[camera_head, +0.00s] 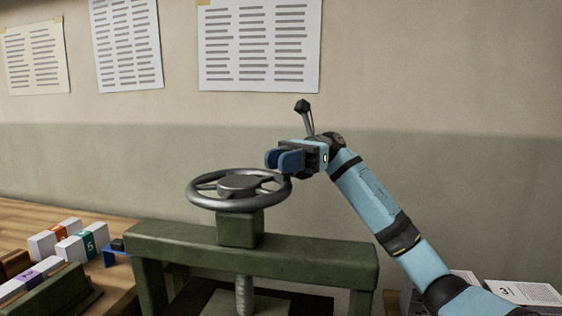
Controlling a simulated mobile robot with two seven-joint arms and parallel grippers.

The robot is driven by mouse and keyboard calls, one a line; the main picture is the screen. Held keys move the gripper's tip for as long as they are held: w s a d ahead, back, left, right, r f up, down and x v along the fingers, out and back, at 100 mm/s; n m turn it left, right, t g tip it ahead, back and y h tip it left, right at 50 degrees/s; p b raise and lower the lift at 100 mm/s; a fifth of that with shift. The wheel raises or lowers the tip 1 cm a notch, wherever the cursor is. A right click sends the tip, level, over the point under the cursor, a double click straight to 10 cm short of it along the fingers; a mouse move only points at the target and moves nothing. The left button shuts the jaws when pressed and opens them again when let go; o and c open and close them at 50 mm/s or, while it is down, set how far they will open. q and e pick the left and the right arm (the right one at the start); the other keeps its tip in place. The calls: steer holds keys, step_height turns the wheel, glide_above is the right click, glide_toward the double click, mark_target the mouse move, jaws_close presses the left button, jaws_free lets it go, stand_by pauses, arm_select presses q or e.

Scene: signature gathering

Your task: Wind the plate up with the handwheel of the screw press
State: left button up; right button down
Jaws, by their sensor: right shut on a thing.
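The handwheel (238,184) is a dark grey spoked ring with a thick hub, lying level on top of the green screw press (320,261). The threaded screw (243,294) runs down below the crossbeam. A green surface around its lower end, perhaps the plate (270,303), is cut off by the picture's bottom edge. My right gripper (284,160) comes in from the right, its blue fingers shut on the handwheel at the rim's far right side. The fingers hide the exact spot they hold. My left gripper is not in view.
White boxes with numbered coloured bands (75,242) stand on the wooden table (32,214) at left, near a green holder (58,296). Printed sheets (510,290) lie at lower right. Papers (258,45) hang on the wall behind. The space above the wheel is clear.

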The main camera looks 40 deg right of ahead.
steer(key=c, duration=0.9)
jaws_free()
steer(key=shift+d, duration=0.1)
steer(key=w+d, duration=0.2)
steer(key=d, duration=1.1)
steer(key=shift+d, duration=0.35)
steer(key=shift+r, duration=0.1)
